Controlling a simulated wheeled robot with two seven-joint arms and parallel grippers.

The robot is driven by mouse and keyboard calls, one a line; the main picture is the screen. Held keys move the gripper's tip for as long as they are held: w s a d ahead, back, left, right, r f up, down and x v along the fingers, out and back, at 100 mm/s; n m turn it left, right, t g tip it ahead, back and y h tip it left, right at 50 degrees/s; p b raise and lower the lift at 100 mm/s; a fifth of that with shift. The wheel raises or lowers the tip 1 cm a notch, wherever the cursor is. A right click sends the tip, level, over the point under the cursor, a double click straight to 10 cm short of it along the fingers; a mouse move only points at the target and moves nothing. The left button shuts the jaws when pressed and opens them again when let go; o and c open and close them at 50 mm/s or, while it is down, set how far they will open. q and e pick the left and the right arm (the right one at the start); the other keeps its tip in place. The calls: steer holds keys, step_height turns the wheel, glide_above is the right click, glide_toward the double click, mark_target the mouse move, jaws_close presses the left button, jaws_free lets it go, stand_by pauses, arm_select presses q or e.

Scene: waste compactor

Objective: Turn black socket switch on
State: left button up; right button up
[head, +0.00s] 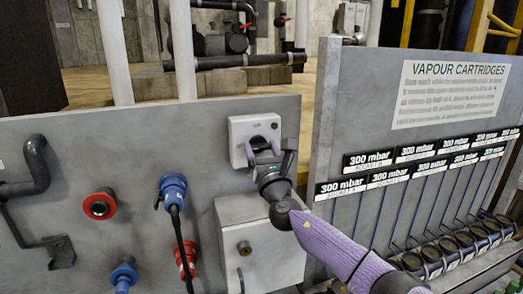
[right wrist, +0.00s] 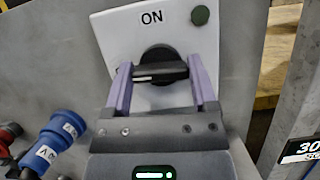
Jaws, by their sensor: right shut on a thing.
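A black rotary switch (head: 259,143) sits on a white plate (head: 240,130) on the grey panel. In the right wrist view the black switch (right wrist: 158,62) has a bar handle lying nearly level, with a white mark near its left end. The word ON stands above it on the white plate (right wrist: 110,28). My right gripper (head: 264,151) is at the switch. In the right wrist view the purple fingers of this gripper (right wrist: 161,80) are shut on the handle, one at each end. My left gripper is not in view.
A green round spot (right wrist: 200,15) is on the plate's upper right. A grey box (head: 275,252) juts out below the switch. Blue plugs (head: 173,188) and a red socket (head: 99,205) lie to the left. A vapour cartridge rack (head: 440,150) stands right.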

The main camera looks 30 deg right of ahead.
steer(key=m+h, duration=0.1)
steer(key=m, duration=0.2)
steer(key=m+g+h, duration=0.1)
steer(key=m, duration=0.2)
steer(key=shift+a+h, duration=0.1)
steer(key=shift+h, duration=0.3)
steer(key=m+g+h, duration=0.1)
steer(key=m, duration=0.2)
steer(key=m+g, duration=0.1)
steer(key=m, duration=0.2)
steer(key=shift+h+p, duration=0.4)
steer(key=m+g, duration=0.1)
steer(key=m, duration=0.1)
steer(key=m+g+p, duration=0.1)
steer(key=m, duration=0.2)
steer(key=shift+r+g+h+p, duration=0.15)
steer(key=shift+g+h+p, duration=0.15)
steer(key=shift+h, duration=0.1)
steer(key=shift+m+g+y+p, duration=0.3)
steer(key=shift+m+g+p, duration=0.55)
steer(key=shift+m, duration=1.25)
steer(key=o, duration=1.2)
steer(key=shift+c, duration=0.2)
